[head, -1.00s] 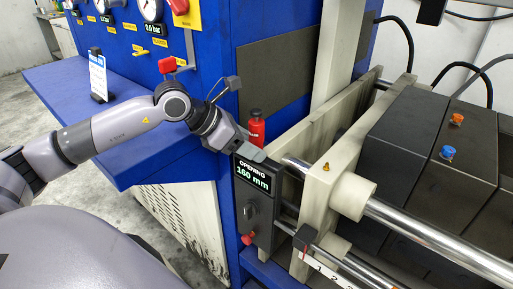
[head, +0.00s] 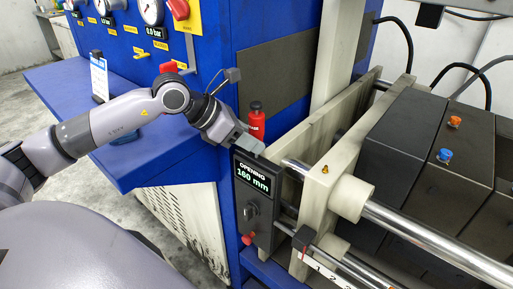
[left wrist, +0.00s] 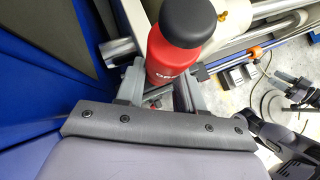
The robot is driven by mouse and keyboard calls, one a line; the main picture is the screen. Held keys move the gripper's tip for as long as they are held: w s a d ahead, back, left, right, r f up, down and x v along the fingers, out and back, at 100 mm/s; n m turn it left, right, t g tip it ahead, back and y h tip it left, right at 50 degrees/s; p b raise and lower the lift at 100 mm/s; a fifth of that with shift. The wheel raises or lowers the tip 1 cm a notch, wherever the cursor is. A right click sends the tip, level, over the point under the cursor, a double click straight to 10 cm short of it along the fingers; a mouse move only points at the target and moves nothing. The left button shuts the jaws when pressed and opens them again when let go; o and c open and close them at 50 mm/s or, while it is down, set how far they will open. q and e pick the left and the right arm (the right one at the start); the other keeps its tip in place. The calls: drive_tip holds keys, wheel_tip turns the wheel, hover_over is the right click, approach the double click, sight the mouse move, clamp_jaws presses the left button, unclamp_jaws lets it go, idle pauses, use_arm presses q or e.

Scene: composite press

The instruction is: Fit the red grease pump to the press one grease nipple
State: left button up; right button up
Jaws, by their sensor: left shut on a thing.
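The red grease pump (head: 257,119) is a red bottle with a black cap, upright in front of the dark panel on the blue press. My left gripper (head: 251,142) is shut on its lower part, just above the opening display. In the left wrist view the pump (left wrist: 180,50) stands between the two fingers (left wrist: 158,92), and its lower end is partly hidden. A small brass grease nipple (head: 325,169) sits on top of the cream platen, to the right of and below the pump, apart from it.
The opening display (head: 252,178) reads 160 mm, right below the left gripper. Steel tie bars (head: 420,232) run to the right. Black blocks (head: 412,143) carry an orange and a blue fitting. A blue shelf (head: 130,165) lies under my left arm.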

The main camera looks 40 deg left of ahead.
use_arm(q)
drive_tip(key=shift+r+p, duration=0.7)
drive_tip(key=shift+r, duration=0.6)
drive_tip(key=o, duration=0.5)
drive_tip(key=c, duration=0.4)
drive_tip(key=shift+c, duration=0.2)
